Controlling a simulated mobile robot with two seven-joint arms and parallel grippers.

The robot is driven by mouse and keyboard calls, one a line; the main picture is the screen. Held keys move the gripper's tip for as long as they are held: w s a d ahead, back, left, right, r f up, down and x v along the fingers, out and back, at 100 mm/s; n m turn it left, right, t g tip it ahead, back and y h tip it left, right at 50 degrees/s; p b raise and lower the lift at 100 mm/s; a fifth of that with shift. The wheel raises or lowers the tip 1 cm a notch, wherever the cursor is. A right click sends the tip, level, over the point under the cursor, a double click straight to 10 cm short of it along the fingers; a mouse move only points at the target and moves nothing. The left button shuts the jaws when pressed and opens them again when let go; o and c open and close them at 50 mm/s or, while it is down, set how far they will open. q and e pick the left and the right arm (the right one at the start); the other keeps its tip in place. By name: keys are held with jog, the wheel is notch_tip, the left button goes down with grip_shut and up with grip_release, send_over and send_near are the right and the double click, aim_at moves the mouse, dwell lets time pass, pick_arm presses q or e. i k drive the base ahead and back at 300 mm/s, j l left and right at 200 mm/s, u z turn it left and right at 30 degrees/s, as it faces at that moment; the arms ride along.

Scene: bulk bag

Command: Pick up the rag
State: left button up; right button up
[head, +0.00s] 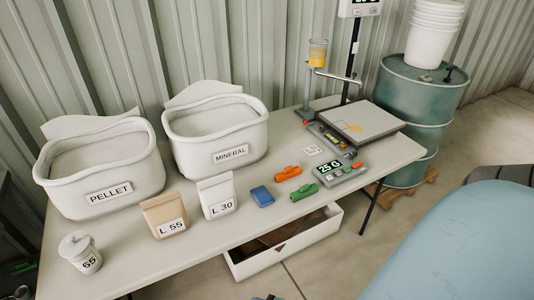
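A small blue folded-looking pad (262,196) lies flat near the front edge of the table (330,222). It is the only thing in view that resembles a rag, though its cloth texture is too small to make out. It lies right of the white L.30 bag (217,196) and left of the orange clip (288,173) and the green clip (304,192). Nothing covers it. Neither of my grippers can be made out. A tiny dark piece at the bottom edge is too cut off to identify.
A white open box (285,250) sits below the front edge.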

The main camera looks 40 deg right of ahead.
aim_at(263, 198)
jog(key=i+l, duration=0.1)
jog(key=l, duration=0.4)
jog(key=i+l, duration=0.1)
jog(key=l, duration=0.9)
jog(key=i+l, duration=0.15)
jog(key=l, duration=0.35)
